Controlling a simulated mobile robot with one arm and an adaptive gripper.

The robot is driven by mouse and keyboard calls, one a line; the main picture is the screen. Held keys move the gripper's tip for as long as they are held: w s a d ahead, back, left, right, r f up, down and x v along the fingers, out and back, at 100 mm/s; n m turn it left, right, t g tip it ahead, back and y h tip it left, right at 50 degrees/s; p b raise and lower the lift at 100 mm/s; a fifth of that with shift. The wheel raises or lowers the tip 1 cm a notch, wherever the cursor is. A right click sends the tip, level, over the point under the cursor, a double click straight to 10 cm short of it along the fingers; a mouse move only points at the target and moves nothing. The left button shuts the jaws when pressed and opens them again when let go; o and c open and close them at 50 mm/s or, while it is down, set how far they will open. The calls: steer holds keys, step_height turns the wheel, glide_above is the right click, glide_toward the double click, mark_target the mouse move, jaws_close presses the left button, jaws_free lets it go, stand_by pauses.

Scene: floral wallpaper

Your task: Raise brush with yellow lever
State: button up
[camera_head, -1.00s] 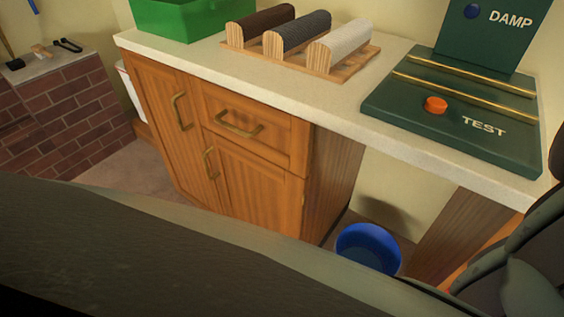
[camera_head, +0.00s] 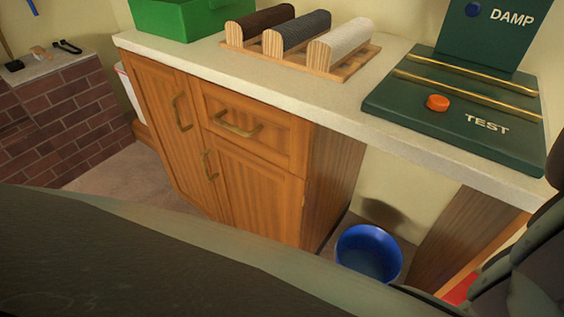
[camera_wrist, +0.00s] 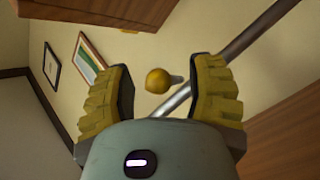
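In the wrist view, a round yellow knob (camera_wrist: 157,80) with a short grey stem shows between the fingers of my gripper (camera_wrist: 164,68). The gripper's two yellow-padded fingers are spread wide, with a visible gap on each side of the knob. A grey metal rod (camera_wrist: 245,42) runs diagonally behind the knob and the right finger. I cannot tell how the knob joins the rod. No brush can be made out in either view. My gripper is not visible in the head view.
The head view shows a pale counter (camera_head: 335,109) over a wooden cabinet (camera_head: 255,190). A green box (camera_head: 180,18), fabric rolls on a wooden rack (camera_head: 345,72) and a green TEST panel (camera_head: 490,135) stand on it. A blue bucket (camera_head: 368,250) sits below. My dark arm fills the foreground.

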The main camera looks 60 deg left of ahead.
jaws_close()
stand_by(0.3)
